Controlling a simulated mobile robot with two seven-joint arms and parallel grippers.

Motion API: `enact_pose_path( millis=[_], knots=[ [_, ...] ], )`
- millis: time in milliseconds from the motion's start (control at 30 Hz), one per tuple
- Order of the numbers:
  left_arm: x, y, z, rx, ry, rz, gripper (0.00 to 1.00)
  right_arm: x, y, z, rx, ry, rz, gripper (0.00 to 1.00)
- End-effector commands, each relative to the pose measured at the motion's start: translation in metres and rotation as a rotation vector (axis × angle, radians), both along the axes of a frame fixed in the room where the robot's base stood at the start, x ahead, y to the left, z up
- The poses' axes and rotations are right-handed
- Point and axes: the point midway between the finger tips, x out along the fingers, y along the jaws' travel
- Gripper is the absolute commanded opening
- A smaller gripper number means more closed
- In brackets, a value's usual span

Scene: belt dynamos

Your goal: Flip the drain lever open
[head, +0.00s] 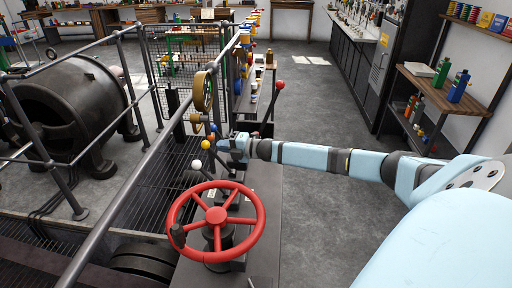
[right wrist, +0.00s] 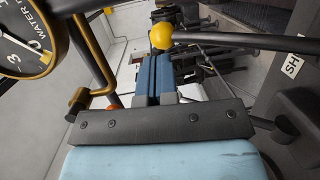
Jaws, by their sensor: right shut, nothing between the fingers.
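Several ball-topped levers stand in a row behind the red handwheel: a white-knobbed lever (head: 195,165) and a yellow-knobbed lever (head: 207,145) are clear. I cannot read which one is the drain lever. My right gripper (head: 226,145) is just right of the yellow knob. In the right wrist view my right gripper's blue fingers (right wrist: 154,78) are closed together and empty. The yellow knob (right wrist: 161,36) is just past the fingertips, its rod running right; contact is not clear. A brass bent pipe (right wrist: 98,92) is at left. My left gripper is not in view.
The red handwheel (head: 216,215) stands in front of the levers. A brass-rimmed gauge (head: 202,92), lettered "WATER" in the right wrist view, is behind them. A red-knobbed lever (head: 279,87) rises at right. Grey railing (head: 135,185) borders the left; the floor (head: 320,225) at right is clear.

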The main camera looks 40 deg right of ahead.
Motion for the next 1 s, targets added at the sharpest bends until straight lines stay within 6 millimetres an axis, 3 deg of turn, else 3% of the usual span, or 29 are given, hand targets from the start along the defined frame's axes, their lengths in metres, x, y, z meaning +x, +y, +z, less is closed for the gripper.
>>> enact_pose_path(
  millis=[200, 500, 1000],
  knots=[
    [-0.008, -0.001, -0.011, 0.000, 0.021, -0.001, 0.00, -0.041, -0.023, 0.006, -0.002, 0.004, 0.000, 0.00],
    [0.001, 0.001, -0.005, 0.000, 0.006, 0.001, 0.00, -0.078, -0.042, 0.015, -0.002, 0.004, 0.000, 0.00],
    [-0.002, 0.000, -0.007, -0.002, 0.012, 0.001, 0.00, -0.088, -0.047, 0.020, -0.002, 0.001, 0.000, 0.00]
  ],
)
